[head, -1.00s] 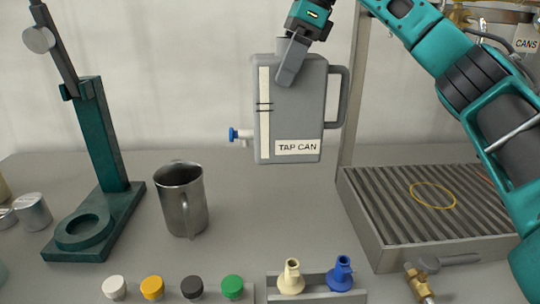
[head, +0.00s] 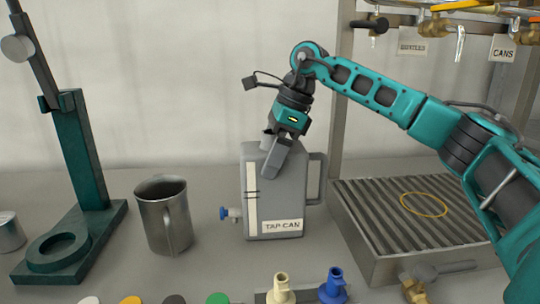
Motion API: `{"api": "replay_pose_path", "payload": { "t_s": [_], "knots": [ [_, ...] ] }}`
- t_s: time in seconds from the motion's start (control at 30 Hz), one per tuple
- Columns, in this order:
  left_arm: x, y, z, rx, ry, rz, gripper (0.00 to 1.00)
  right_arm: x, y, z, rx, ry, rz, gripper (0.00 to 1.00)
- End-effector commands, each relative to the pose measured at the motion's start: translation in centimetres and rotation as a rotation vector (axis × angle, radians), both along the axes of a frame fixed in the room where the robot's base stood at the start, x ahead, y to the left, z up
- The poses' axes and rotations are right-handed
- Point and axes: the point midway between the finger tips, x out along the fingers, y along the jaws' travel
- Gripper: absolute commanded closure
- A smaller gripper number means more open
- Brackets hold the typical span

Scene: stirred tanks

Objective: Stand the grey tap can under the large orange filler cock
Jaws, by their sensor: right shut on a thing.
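The grey tap can (head: 275,190) is upright left of the slatted tray, with a white "TAP CAN" label, a pale level strip and a blue-handled tap on its left side. Its base is at or just above the bench; I cannot tell if it touches. My right gripper (head: 277,150) is shut on the top of the can, and its fingers hide part of the neck. Brass cocks (head: 473,28) hang from the frame at the upper right, near a "CANS" sign; orange parts show there, but the large orange filler cock is not clearly distinguishable. My left gripper is out of view.
A slatted drip tray (head: 365,262) bearing a yellow ring (head: 424,204) lies below the cocks. A steel jug (head: 164,215) stands left of the can, beside a green stand (head: 80,150). A frame post (head: 340,100) rises behind the can. Nozzles and caps line the front.

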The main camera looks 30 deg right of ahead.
Motion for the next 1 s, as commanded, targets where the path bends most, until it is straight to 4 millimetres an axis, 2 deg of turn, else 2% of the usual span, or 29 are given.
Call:
{"api": "replay_pose_path", "payload": {
  "t_s": [0.27,0.3,0.33,0.57,0.67,0.77,1.0],
  "knots": [
    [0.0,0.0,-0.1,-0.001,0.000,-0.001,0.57,0.0,0.0,-0.1,0.002,-0.002,0.001,0.68],
    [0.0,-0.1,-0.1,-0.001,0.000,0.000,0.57,0.0,0.0,-0.1,0.001,0.000,0.000,0.03],
    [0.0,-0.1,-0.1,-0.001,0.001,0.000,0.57,0.0,0.0,-0.1,0.001,0.000,0.000,0.00],
    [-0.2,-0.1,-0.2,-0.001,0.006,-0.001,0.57,0.0,0.0,0.0,0.000,-0.001,0.000,0.00],
    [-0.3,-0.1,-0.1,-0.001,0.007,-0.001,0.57,0.0,-0.2,0.7,0.000,-0.002,-0.001,0.00],
    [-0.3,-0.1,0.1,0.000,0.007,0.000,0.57,-0.2,-0.7,2.1,0.002,-0.005,-0.002,0.00],
    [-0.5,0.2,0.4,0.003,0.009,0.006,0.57,-1.1,-2.4,7.0,0.002,-0.004,-0.001,0.00]
  ]
}}
